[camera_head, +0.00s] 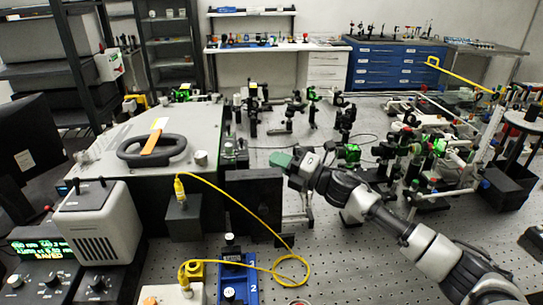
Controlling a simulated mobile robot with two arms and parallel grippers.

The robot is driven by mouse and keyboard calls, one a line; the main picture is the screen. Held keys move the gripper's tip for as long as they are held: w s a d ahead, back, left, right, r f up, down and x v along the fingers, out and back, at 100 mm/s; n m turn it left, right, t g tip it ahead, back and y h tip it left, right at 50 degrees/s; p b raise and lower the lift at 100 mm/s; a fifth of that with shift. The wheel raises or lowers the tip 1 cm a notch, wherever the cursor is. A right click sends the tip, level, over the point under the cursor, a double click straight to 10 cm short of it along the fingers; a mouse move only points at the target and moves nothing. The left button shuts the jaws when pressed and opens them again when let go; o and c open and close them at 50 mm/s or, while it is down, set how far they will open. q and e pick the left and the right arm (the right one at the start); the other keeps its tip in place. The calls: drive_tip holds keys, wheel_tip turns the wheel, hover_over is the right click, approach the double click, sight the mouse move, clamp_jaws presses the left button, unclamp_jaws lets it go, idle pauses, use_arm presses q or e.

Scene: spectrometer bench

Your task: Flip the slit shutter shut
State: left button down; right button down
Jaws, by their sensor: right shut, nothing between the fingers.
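A large grey spectrometer-like box (122,133) stands left of centre, with a black handle ring and an orange tag on top. A black upright plate (254,203) stands at its right front, and small dark fittings (234,152) sit by its right side. I cannot tell which part is the slit shutter. My right arm reaches in from the lower right. My right gripper (281,160), with green at its tip, is shut and empty just above and right of the black plate; I cannot tell whether it touches anything. My left gripper is out of view.
A yellow cable (238,205) loops from the box's front to the bench. A blue mount (238,279) stands at the front. Optics posts (285,112) crowd the back and right of the perforated bench (350,266). A grey-and-black lamp housing (97,222) stands front left.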

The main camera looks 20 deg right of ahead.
sight(242, 139)
drive_tip(key=p+x, duration=0.2)
drive_tip(key=x, duration=0.6)
drive_tip(key=shift+w, duration=0.1)
drive_tip(key=shift+w+d+r+m+g+h+p, duration=0.15)
drive_tip(key=shift+r+m+h+p, duration=0.25)
drive_tip(key=shift+p, duration=0.8)
drive_tip(key=shift+w+a+r+m+g+h+p, duration=0.15)
drive_tip(key=shift+m+p, duration=0.45)
drive_tip(key=shift+p, duration=0.6)
drive_tip(key=shift+w+d+r+m+g+h+p, duration=0.15)
drive_tip(key=shift+m+h+p, duration=0.3)
drive_tip(key=shift+p, duration=1.1)
drive_tip(key=shift+w+r, duration=0.1)
drive_tip(key=shift+w, duration=0.05)
drive_tip(key=shift+w+d+r, duration=0.15)
drive_tip(key=shift+w, duration=0.4)
drive_tip(key=shift+s+d, duration=0.1)
drive_tip(key=shift+d, duration=0.05)
